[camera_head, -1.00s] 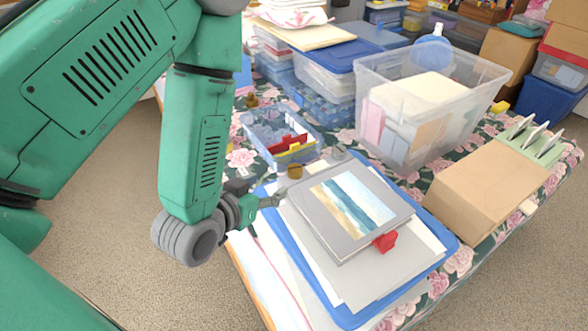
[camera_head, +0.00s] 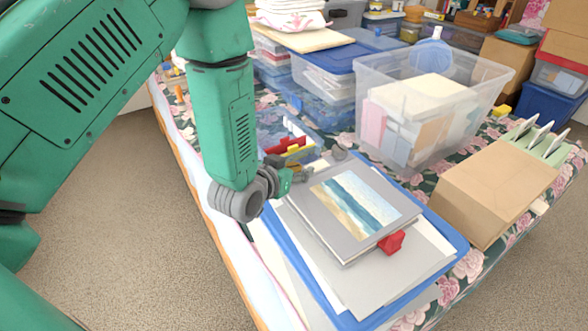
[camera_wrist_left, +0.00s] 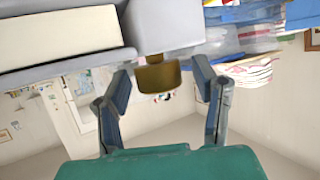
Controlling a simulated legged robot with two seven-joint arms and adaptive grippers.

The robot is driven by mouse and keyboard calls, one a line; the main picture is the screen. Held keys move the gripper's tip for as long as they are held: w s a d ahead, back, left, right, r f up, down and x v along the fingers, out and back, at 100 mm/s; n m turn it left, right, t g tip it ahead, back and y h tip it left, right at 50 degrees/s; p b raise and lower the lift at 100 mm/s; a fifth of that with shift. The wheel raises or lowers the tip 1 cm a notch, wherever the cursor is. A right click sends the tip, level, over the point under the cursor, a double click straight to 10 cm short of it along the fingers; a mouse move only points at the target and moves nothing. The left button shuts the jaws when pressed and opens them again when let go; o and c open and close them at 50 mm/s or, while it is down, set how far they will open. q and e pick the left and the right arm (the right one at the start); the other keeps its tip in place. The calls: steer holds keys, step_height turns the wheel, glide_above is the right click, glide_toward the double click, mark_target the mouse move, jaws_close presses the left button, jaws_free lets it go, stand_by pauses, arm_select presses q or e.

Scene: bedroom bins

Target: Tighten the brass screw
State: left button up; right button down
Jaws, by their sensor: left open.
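The brass screw (camera_wrist_left: 158,77) shows in the left wrist view as a short brass-brown cylinder against a grey part. It lies between the two spread fingers of my left gripper (camera_wrist_left: 163,82), with gaps on both sides. In the head view my left gripper (camera_head: 302,174) is at the back left corner of the grey picture book (camera_head: 318,212), and it hides most or all of the screw there. My right gripper is not in view.
A blue tray with papers (camera_head: 350,318) lies under the book, with a red clip (camera_head: 391,242) at its front. A grey knob (camera_head: 338,154) is close to the gripper.

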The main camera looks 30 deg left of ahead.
arm_select(q)
steer(key=c, duration=1.2)
steer(key=shift+m+h+p, duration=0.4)
steer(key=shift+h+p, duration=0.1)
steer(key=o, duration=1.2)
steer(key=shift+s, duration=0.1)
